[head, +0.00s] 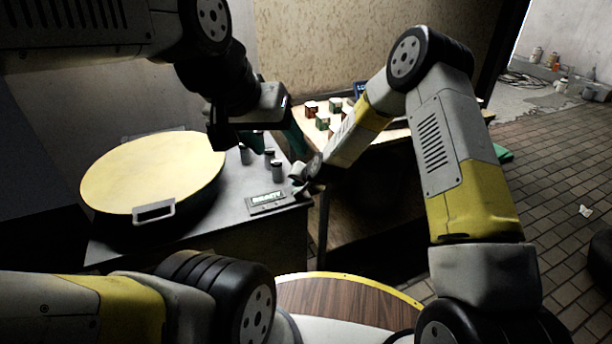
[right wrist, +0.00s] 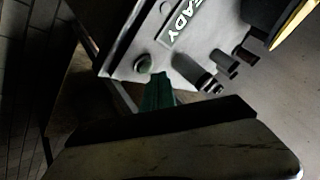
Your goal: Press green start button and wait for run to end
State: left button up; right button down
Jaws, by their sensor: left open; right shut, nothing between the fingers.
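The grey machine table (head: 232,205) carries a round pale-yellow disc (head: 150,172) and a READY sign (head: 266,199) near its front edge. In the right wrist view, a round green button (right wrist: 142,64) sits on the panel beside the READY sign (right wrist: 185,15). My right gripper (head: 299,186) is at the table's front right corner and seems to cover the button in the head view. Its shut green fingers (right wrist: 160,82) are empty, with tips close to the button; contact cannot be told. My left gripper (head: 277,145) is open and empty above the table's back right part.
Several dark cylinders (head: 277,172) stand on the table behind the sign, below my left gripper. A wooden table (head: 395,136) with small red and green blocks (head: 322,122) stands behind my right forearm.

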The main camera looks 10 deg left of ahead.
jog(key=shift+f, duration=0.15)
dwell(0.4)
jog(key=shift+f, duration=0.25)
jog(key=shift+f, duration=0.4)
dwell(0.8)
jog(key=shift+r, duration=0.8)
jog(key=shift+r, duration=2.5)
jog(key=shift+r, duration=0.1)
